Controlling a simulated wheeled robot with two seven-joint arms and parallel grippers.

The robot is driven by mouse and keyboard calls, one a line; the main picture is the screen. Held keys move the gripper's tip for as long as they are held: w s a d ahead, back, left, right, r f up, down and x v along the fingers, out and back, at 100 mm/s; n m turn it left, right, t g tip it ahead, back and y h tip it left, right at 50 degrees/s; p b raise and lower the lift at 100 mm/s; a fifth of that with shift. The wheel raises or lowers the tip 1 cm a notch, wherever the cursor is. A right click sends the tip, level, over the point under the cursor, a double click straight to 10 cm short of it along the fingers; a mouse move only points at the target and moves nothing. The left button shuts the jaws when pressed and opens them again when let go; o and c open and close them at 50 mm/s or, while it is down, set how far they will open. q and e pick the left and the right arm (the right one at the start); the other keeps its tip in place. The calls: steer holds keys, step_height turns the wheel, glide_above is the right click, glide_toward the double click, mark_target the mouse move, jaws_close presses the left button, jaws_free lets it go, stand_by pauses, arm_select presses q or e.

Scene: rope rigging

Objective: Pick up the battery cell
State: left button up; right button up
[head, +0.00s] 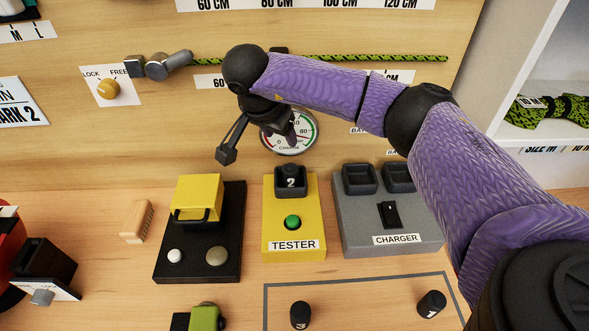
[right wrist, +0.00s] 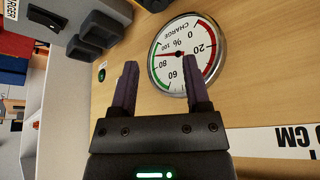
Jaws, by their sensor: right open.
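A battery cell marked 2 (head: 291,182) sits upright in the socket of the yellow tester (head: 268,245). Two other dark cells, one at the bottom middle (head: 300,315) and one marked 1 (head: 431,303), are on the table inside a grey outline. My right gripper (head: 290,135) is above and behind the tester, in front of the round charge gauge (head: 306,142). In the right wrist view its two fingers (right wrist: 161,88) are apart with nothing between them; the gauge (right wrist: 187,55) is beyond them. My left gripper is not in view.
The grey charger (head: 345,235) with two cups is right of the tester. A black box with a yellow cover (head: 199,195) is to its left, beside a tan block (head: 136,221). The wooden wall carries a green-black rope (head: 375,58). A white shelf (head: 540,60) stands at right.

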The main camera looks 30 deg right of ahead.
steer(key=b, duration=0.2)
glide_toward(290, 168)
steer(key=f, duration=0.2)
steer(key=b+x, duration=0.1)
steer(key=x, duration=0.2)
steer(key=b+x, duration=0.1)
steer(key=x, duration=0.2)
steer(key=b+x, duration=0.2)
steer(key=shift+w+d+f, duration=0.2)
steer(key=shift+d, duration=0.25)
steer(key=shift+r, duration=0.15)
steer(key=shift+c, duration=1.1)
jaws_close()
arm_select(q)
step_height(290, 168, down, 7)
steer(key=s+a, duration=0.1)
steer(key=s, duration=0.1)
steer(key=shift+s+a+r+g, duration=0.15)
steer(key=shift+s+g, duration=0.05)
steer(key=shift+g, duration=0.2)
